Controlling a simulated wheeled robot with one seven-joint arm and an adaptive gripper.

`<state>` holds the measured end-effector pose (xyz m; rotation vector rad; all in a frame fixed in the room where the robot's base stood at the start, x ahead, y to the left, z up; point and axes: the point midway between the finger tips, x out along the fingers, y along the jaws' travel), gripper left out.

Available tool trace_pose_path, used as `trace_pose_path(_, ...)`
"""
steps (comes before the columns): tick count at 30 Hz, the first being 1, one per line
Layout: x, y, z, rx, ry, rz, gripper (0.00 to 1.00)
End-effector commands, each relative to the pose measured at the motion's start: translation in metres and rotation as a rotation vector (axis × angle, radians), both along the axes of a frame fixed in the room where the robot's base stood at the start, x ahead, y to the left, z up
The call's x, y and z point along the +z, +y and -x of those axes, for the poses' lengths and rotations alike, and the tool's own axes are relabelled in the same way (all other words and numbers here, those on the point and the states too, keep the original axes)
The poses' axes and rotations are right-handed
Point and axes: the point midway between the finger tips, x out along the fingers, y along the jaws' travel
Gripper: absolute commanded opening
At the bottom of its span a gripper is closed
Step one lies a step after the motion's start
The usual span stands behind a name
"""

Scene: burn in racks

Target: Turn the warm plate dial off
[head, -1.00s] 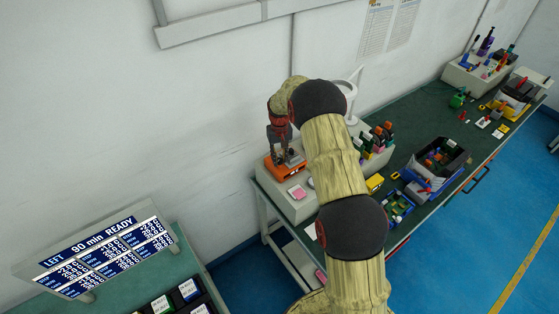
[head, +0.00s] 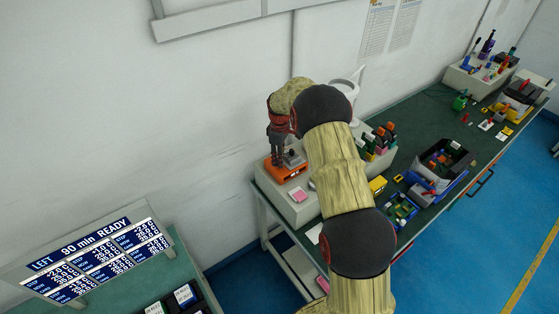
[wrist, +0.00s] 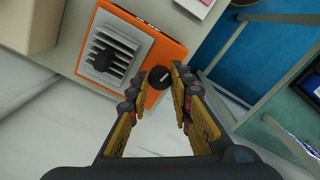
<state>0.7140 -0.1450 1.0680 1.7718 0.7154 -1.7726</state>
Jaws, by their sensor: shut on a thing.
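The warm plate is an orange box (head: 290,173) on a pale block at the near end of the green bench. In the wrist view its orange case (wrist: 168,55) carries a grey ribbed plate (wrist: 118,47) with a small black piece on it. The round black dial (wrist: 161,78) has a light pointer line and sits at the case's edge. My gripper (wrist: 164,80) points at it, fingertips on both sides, shut on the dial. In the head view my gripper (head: 277,160) is at the warm plate's left side and hides the dial.
A pink pad (head: 299,195) lies beside the warm plate. A white ring-shaped stand and several coloured pieces stand behind my arm. A sign (head: 95,262) reading "LEFT 90 min READY" stands at lower left.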

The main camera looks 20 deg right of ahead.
Motion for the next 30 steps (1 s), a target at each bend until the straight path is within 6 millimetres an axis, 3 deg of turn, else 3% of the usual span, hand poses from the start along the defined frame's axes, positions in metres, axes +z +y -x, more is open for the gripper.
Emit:
trace_pose_path(12, 0.0002, 0.0001, -0.0006, 0.197, -0.001, 0.000, 0.00)
trace_pose_path(29, 0.0006, -0.0001, -0.0006, 0.228, -0.001, 0.000, 0.00)
trace_pose_path(30, 0.0006, -0.0001, -0.0006, 0.228, -0.001, 0.000, 0.23)
